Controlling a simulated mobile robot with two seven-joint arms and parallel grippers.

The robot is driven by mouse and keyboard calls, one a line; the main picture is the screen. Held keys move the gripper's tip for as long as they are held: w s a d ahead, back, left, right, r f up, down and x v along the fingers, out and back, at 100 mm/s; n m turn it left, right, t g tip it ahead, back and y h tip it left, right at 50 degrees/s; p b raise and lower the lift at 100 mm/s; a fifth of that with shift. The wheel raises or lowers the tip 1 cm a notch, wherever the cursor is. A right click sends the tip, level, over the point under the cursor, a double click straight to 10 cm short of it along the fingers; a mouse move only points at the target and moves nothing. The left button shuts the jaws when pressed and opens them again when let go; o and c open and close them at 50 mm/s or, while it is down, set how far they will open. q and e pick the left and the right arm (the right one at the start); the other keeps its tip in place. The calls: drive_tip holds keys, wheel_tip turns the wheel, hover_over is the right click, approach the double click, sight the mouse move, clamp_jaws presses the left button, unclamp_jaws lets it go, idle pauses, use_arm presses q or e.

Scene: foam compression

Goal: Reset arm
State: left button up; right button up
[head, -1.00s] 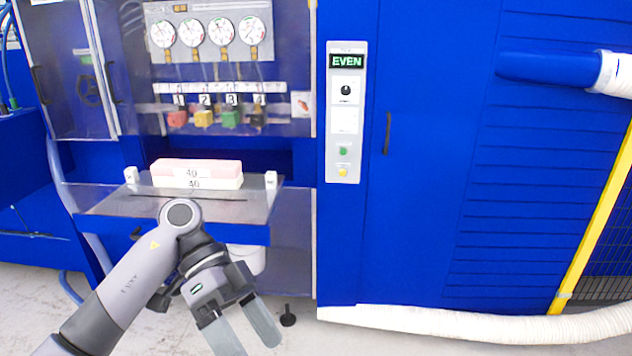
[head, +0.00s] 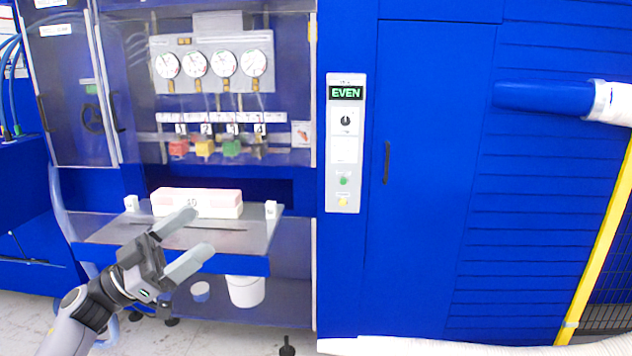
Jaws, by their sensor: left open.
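My left gripper (head: 190,243) is in front of the metal shelf of the blue machine, at the lower left of the head view. Its two light grey fingers are apart with nothing between them. They point up and to the right. A pink and white foam block (head: 225,205) marked 40 lies on the metal shelf (head: 258,238). The upper fingertip overlaps the block's lower edge in the picture; I cannot tell whether they touch. My right gripper is not in view.
A control panel (head: 345,150) reading EVEN is on the machine's front, right of the shelf. Several gauges (head: 223,64) and coloured valve knobs (head: 231,147) are above the shelf. A white bucket (head: 246,291) stands below it. A white hose (head: 420,346) lies along the floor at right.

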use_arm(q)
drive_tip(key=w+a+n+t+y, duration=0.9)
drive_tip(key=a+n+t+y, duration=0.25)
drive_tip(key=y, duration=0.55)
drive_tip(key=w+a+f+g+y, duration=0.1)
drive_tip(key=a+f+g+y, duration=0.15)
drive_tip(key=f, duration=0.25)
drive_tip(key=w+a+f+g+y, duration=0.1)
drive_tip(key=a+f+g+y, duration=0.15)
drive_tip(key=f, duration=0.35)
drive_tip(key=s+d+f+g+h+b, duration=0.1)
drive_tip(key=s+d+f+g, duration=0.1)
drive_tip(key=s+d+f, duration=0.55)
drive_tip(key=s+d+f+g+h+b, duration=0.1)
drive_tip(key=s+d+f, duration=0.1)
drive_tip(key=s+f, duration=0.9)
drive_tip(key=s+d+f+g+b, duration=0.1)
drive_tip(key=s+d+f+g, duration=0.1)
drive_tip(key=s+f, duration=0.5)
drive_tip(key=s+d+f+g+h+b, duration=0.1)
drive_tip(key=s+d+f, duration=0.4)
drive_tip(key=s, duration=0.7)
drive_tip(key=shift+s+d+f+n+g, duration=0.15)
drive_tip(key=shift+s+f+n+g, duration=0.15)
drive_tip(key=shift+f+g, duration=0.4)
